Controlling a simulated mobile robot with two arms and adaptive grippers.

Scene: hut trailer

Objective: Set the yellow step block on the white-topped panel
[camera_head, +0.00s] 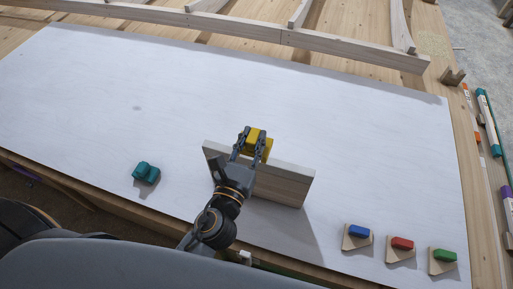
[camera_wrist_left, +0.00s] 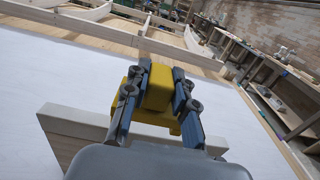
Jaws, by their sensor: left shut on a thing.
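The yellow step block (camera_head: 258,143) is held between the fingers of my left gripper (camera_head: 251,143). In the wrist view, the block (camera_wrist_left: 158,88) sits between the two dark fingers (camera_wrist_left: 156,92), which hide parts of its sides. The white-topped panel (camera_head: 284,188) stands upright on the large white board, with a wooden front face and a pale top edge. My left gripper reaches over the panel, and the block is at or just beyond its top edge. The panel's top (camera_wrist_left: 72,120) also shows in the wrist view. I cannot tell whether block and panel touch. My right gripper is not seen.
A teal block (camera_head: 146,173) lies on the white board (camera_head: 95,100) to the left. Blue (camera_head: 358,231), red (camera_head: 402,243) and green (camera_head: 445,256) blocks sit on small wooden pieces at front right. Wooden beams (camera_head: 270,33) run along the back. Much of the board is clear.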

